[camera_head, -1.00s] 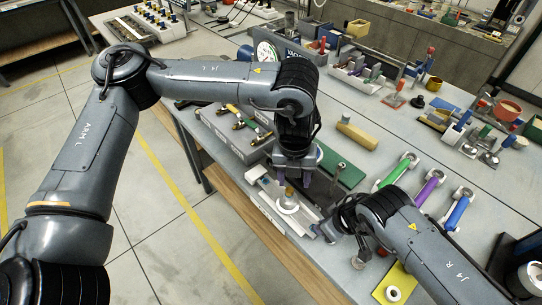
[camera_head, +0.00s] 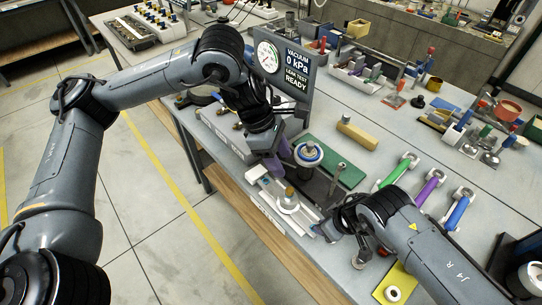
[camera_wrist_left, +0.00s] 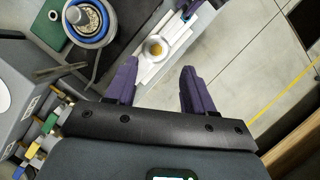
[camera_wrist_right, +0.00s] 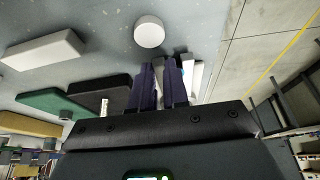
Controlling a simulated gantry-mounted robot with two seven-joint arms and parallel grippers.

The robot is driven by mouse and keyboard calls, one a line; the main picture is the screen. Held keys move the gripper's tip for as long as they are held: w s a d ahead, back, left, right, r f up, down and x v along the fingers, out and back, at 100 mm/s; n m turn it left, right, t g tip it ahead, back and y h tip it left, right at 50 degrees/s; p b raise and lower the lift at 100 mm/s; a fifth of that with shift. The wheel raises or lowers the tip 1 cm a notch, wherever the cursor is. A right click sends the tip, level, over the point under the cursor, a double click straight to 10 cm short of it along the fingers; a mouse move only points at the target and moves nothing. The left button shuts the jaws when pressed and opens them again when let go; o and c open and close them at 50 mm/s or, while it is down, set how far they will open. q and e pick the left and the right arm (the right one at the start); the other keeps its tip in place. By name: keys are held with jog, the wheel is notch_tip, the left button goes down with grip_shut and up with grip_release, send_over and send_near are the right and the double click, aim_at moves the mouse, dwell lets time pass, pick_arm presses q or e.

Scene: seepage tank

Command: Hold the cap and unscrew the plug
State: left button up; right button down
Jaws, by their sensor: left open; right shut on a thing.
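The white cap (camera_head: 288,207) sits at the table's near edge, with the brass plug (camera_head: 289,191) upright in its middle. The plug also shows in the left wrist view (camera_wrist_left: 155,48). My left gripper (camera_head: 277,169) is open and empty, behind and left of the cap, its purple fingers apart from the plug. My right gripper (camera_wrist_right: 164,66) has its fingers close together and is shut at the cap's right side. The exact contact is mostly hidden by the gripper; a white part shows just beyond its fingers.
A blue-ringed round fitting (camera_head: 308,153) stands behind the cap, beside a green pad (camera_head: 338,162). A gauge display (camera_head: 285,65) reads 0 kPa, leak test ready. Green, purple and blue handled tools (camera_head: 430,187) lie to the right. A yellow plate (camera_head: 394,288) lies at the front.

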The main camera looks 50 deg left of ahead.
aim_at(289, 189)
pick_arm(q)
jog(key=shift+n, duration=0.3)
jog(key=x, duration=0.4)
jog(key=a+x, duration=0.1)
jog(key=x, duration=0.3)
jog(key=s+a+f+x, duration=0.1)
jog(key=x, duration=0.3)
grip_shut()
dwell(0.4)
